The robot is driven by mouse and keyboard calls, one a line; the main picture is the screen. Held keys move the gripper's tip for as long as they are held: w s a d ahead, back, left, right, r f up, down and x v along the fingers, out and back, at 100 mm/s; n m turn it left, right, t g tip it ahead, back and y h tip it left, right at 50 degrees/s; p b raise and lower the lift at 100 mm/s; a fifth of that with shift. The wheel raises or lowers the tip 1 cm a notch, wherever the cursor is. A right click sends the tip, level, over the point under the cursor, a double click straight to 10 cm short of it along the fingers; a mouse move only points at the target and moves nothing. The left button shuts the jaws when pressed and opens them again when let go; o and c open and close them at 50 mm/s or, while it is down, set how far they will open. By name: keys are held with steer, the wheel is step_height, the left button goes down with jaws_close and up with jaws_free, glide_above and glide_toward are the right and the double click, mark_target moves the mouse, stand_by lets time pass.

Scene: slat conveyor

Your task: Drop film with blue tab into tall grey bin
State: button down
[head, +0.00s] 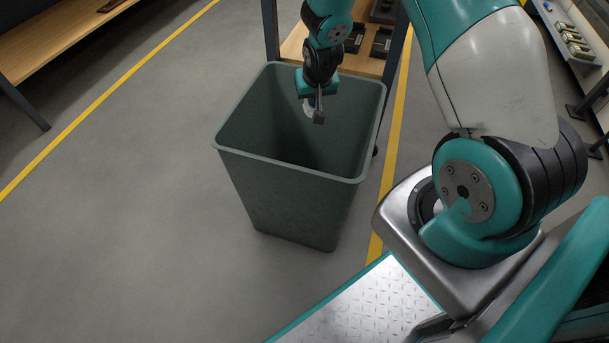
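The tall grey bin (290,205) stands upright on the floor in the middle of the head view. It is dark greenish grey, with an open top and a wide rim. My gripper (315,110) points down over the far part of the bin's opening. A small pale, whitish piece (308,108) shows at the left of the gripper's fingers. It may be the film, but it is too small to be sure, and no blue tab shows. Whether the fingers are closed on it cannot be made out. The bin's bottom is in shadow.
A wooden-topped bench (366,64) with dark trays stands just behind the bin. Another wooden bench (50,38) is at the upper left. Yellow lines (110,90) mark the floor. A shelf with small items (575,42) is at the upper right. The floor left of the bin is clear.

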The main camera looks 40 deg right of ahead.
steer(key=shift+f+b, duration=0.35)
steer(key=shift+f, duration=0.5)
steer(key=c, duration=1.2)
jaws_free()
steer(key=shift+r, duration=0.1)
steer(key=p+v, duration=0.4)
steer(key=v, duration=1.3)
steer(key=shift+s+r+p, duration=0.1)
steer(key=shift+p, duration=0.3)
steer(key=shift+a, duration=0.1)
